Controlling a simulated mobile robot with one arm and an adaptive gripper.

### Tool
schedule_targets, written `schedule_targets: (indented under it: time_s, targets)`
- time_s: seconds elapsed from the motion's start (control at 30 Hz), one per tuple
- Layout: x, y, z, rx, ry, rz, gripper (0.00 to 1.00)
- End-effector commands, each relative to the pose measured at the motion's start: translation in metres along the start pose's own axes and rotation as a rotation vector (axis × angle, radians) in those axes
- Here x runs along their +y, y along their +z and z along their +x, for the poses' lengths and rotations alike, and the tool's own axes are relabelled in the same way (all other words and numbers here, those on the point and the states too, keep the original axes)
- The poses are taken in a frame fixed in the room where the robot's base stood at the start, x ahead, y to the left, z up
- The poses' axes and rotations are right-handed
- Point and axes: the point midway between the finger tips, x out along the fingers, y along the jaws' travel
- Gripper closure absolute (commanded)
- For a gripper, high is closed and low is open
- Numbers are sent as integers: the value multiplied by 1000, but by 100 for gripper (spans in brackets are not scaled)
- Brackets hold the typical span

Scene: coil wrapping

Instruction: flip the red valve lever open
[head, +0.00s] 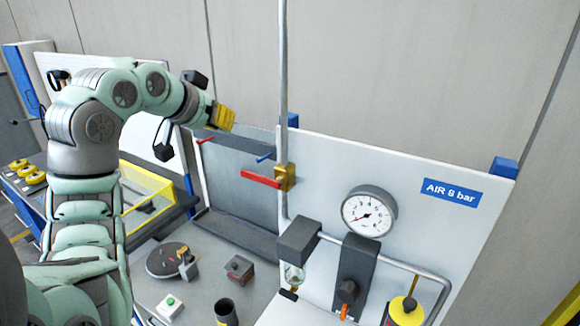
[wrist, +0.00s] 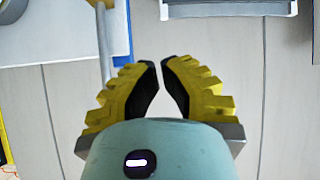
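The red valve lever (head: 262,180) sticks out to the left, close to level, from a brass valve body (head: 286,178) on a vertical grey pipe (head: 283,80). My gripper (head: 228,117) has yellow ribbed fingers and is up and to the left of the lever, apart from it. In the wrist view the two fingertips (wrist: 161,62) nearly meet, with only a narrow gap and nothing held between them. The pipe (wrist: 106,45) shows there to the left of the fingers. I cannot make out the red lever in the wrist view.
A white panel (head: 440,240) carries a round gauge (head: 369,211) and an "AIR 8 bar" sign (head: 453,192). A thin red rod (head: 206,140) and a blue one (head: 265,157) are near my gripper. A grey bench (head: 215,275) with several small items is below.

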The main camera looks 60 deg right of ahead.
Motion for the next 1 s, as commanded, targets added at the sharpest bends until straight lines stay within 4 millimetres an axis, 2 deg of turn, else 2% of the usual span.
schedule_targets:
  time_s: [0.1, 0.23, 0.73, 1.0]
  targets:
    - [18, 7, -2, -87, 23, 64, 100]
    - [27, 14, -4, -147, 33, 98, 100]
    - [29, 17, -3, -166, 36, 106, 100]
    - [30, 22, 22, -167, 39, 105, 100]
